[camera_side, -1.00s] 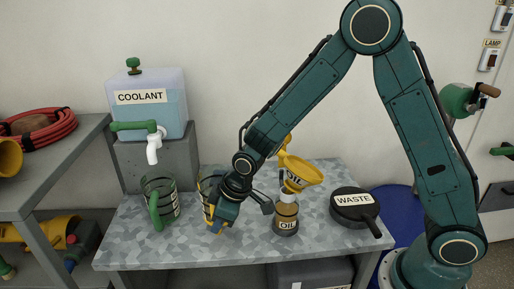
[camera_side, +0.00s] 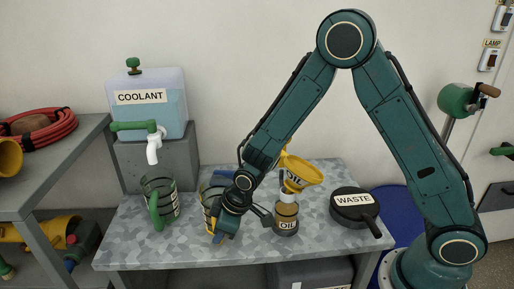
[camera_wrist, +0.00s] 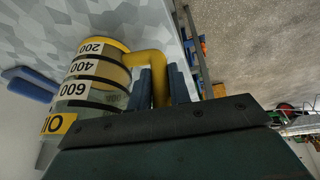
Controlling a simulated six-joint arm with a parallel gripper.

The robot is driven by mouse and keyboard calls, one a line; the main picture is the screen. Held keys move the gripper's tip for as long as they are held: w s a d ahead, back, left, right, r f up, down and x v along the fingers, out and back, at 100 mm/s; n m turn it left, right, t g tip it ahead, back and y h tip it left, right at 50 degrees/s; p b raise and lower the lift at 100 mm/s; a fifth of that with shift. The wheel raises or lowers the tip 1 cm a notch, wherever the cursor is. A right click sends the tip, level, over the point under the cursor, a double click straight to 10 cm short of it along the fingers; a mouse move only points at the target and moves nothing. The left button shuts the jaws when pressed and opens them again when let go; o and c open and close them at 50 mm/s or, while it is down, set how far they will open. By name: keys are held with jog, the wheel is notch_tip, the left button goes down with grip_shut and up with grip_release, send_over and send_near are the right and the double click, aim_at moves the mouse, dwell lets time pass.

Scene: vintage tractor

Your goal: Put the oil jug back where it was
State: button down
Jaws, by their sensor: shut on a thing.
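The oil jug is clear with dark bands, a yellow base rim and a yellow handle. It stands out in the wrist view (camera_wrist: 88,85) and is partly hidden behind my gripper in the side view (camera_side: 208,194). My gripper (camera_side: 218,237) is shut on the jug's yellow handle, with a blue finger on each side of it in the wrist view (camera_wrist: 161,88). The jug looks upright at the middle front of the grey table (camera_side: 165,253). I cannot tell whether its base touches the tabletop.
A green-handled jug (camera_side: 163,201) stands left, under the coolant tank's tap (camera_side: 153,148). An oil bottle (camera_side: 286,218) with a yellow funnel (camera_side: 303,172) stands close on the right. A black waste pan (camera_side: 354,210) lies farther right. A blue item shows behind the jug (camera_side: 221,177).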

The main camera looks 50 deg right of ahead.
jog(key=shift+f, duration=0.1)
jog(key=c, duration=1.3)
grip_release()
jog(key=shift+s+r, duration=0.1)
jog(key=shift+r, duration=0.45)
jog(key=v, duration=1.1)
jog(key=shift+s+r, duration=0.1)
jog(key=shift+r, duration=0.05)
